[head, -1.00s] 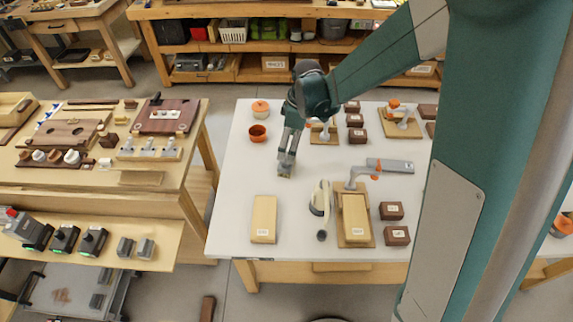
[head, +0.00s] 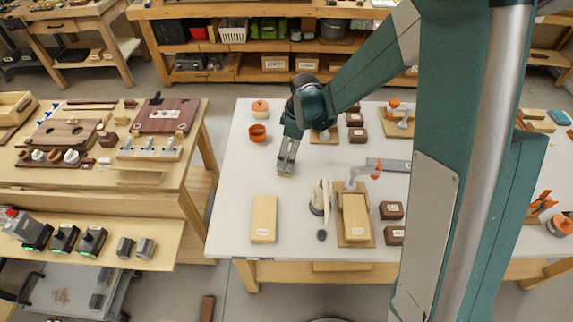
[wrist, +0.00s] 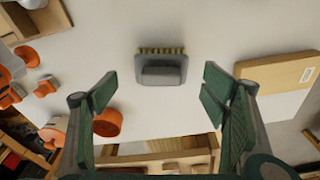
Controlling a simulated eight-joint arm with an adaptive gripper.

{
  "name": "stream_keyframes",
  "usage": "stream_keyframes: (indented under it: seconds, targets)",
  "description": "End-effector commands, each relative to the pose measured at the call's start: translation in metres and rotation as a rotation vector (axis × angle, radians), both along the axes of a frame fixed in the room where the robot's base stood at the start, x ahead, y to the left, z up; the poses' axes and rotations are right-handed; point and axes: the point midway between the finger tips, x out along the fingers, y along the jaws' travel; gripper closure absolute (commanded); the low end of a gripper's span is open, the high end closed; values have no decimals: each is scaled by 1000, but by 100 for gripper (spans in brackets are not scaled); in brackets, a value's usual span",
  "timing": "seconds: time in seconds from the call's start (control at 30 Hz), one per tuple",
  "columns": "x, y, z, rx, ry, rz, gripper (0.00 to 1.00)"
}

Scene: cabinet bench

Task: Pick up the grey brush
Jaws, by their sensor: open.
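The grey brush (wrist: 161,70) lies on the white table, with its grey body and handle and a row of yellowish bristles along its far edge in the wrist view. My gripper (wrist: 160,92) is open, with its two green fingers apart on the left and right of the brush's line. Nothing is between the fingers. In the head view my gripper (head: 286,168) points down over the left part of the white table (head: 232,205). The brush is mostly hidden there at the fingertips.
An orange cup (head: 257,132) and an orange-lidded pot (head: 260,108) stand behind and left of my gripper. A light wooden block (head: 263,219) lies in front, and a cream object (head: 320,198) stands to its right. The table around the brush is clear.

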Motion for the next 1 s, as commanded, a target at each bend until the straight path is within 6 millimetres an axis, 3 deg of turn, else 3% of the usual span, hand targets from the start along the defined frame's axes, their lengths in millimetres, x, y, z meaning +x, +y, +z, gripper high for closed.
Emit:
stream_keyframes:
  seconds: [0.57,1.0]
  targets:
    - [0,2,-11,0,0,0,27]
    - [1,10,-51,0,0,0,27]
